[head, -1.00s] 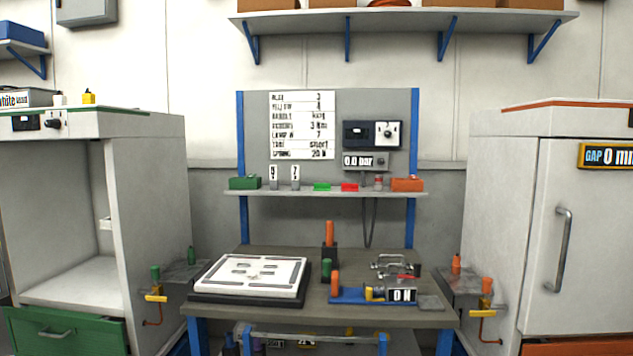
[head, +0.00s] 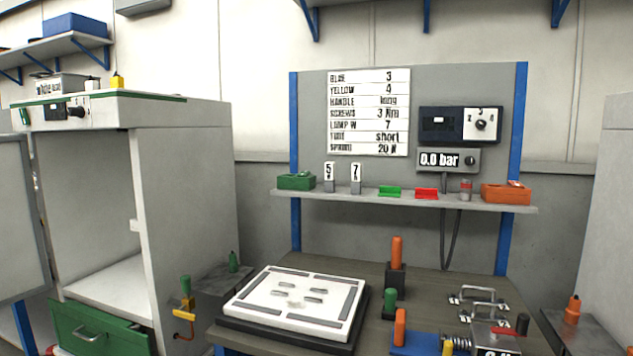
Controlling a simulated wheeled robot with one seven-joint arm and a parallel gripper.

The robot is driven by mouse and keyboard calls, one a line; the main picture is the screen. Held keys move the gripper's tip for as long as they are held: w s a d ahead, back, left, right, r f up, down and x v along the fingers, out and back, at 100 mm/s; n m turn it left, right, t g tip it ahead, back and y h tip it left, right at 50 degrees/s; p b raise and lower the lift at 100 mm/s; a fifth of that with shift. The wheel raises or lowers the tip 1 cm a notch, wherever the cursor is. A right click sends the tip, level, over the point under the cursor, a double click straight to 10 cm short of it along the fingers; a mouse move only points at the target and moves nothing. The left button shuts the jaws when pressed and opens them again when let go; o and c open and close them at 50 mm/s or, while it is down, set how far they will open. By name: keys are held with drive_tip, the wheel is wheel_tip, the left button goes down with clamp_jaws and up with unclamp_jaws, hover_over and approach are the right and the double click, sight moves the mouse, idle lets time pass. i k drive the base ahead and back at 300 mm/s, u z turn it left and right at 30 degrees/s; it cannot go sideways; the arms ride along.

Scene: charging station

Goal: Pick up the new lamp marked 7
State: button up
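The lamp marked 7 (head: 356,178) stands upright on the back shelf of the workbench, a small grey base under a white label with a dark 7. A similar lamp marked 5 (head: 330,177) stands just left of it, with a small gap between them. My gripper is not in the head view, so its state and place are hidden. The chart (head: 368,112) above the shelf has a lamp line reading 7.
The shelf (head: 400,200) also holds a green box (head: 296,181), green and red trays and an orange box (head: 506,193). Below, a white plate (head: 290,304), upright orange and green handles and metal clamps stand on the bench. A cabinet (head: 180,180) stands left.

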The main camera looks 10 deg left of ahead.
sight(356, 175)
drive_tip(key=u, duration=0.7)
drive_tip(key=i, duration=1.1)
drive_tip(key=u, duration=0.75)
